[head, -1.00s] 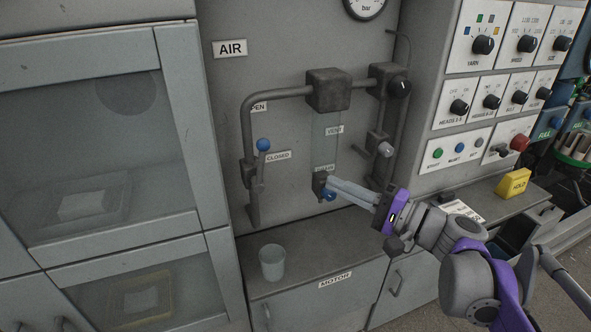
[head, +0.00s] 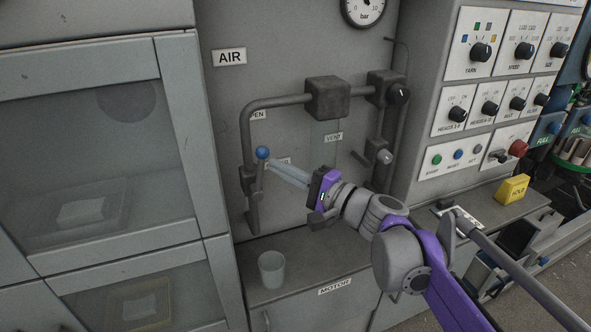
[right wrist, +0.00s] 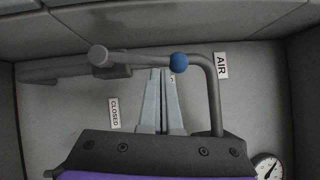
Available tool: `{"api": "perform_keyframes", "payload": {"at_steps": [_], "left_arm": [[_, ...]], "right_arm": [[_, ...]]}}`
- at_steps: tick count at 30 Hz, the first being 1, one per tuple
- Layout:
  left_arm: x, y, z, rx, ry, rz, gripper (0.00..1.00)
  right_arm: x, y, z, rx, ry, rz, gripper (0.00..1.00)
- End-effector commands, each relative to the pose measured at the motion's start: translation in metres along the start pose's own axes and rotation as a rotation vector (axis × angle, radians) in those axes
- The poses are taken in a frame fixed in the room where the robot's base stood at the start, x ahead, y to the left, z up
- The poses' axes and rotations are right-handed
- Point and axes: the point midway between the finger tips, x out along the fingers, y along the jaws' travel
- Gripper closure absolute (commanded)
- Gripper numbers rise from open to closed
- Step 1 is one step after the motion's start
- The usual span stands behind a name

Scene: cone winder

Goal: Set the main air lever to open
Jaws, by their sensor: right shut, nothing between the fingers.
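The main air lever (head: 259,176) is a grey handle with a blue ball (head: 263,152) on its end. It points up beside the vertical pipe on the left of the AIR panel. The partly hidden OPEN label (head: 259,115) sits above it; the CLOSED label is mostly covered by my fingers, but shows in the right wrist view (right wrist: 114,113). My right gripper (head: 275,163) is shut and empty, its fingertips close by the ball on its right. In the right wrist view the fingertips (right wrist: 161,72) are just beside the ball (right wrist: 180,62); contact cannot be told.
A pipe block (head: 334,99) and a second valve handle (head: 384,157) are to the right. A clear cup (head: 271,269) stands on the ledge below. Dial panels (head: 488,105) and a yellow HOLD block (head: 512,188) are further right. A glazed cabinet (head: 82,170) is at left.

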Motion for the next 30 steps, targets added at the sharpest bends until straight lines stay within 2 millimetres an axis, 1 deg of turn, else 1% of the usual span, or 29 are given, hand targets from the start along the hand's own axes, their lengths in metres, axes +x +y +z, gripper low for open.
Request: {"api": "perform_keyframes", "payload": {"at_steps": [11,18,21,30], "left_arm": [[-0.001,0.0,-0.001,0.0,0.001,0.0,0.33],[-0.024,0.0,-0.017,0.0,0.011,0.0,0.33],[-0.029,0.0,-0.021,0.0,0.013,0.0,0.33],[-0.027,0.0,-0.02,0.0,0.013,0.0,0.33]], "right_arm": [[0.002,-0.001,0.002,-0.003,-0.001,0.002,1.0],[0.013,-0.007,0.016,-0.087,-0.002,0.056,1.0],[0.014,-0.006,0.017,-0.113,0.0,0.074,1.0],[0.014,-0.004,0.016,-0.117,0.001,0.078,1.0]]}}
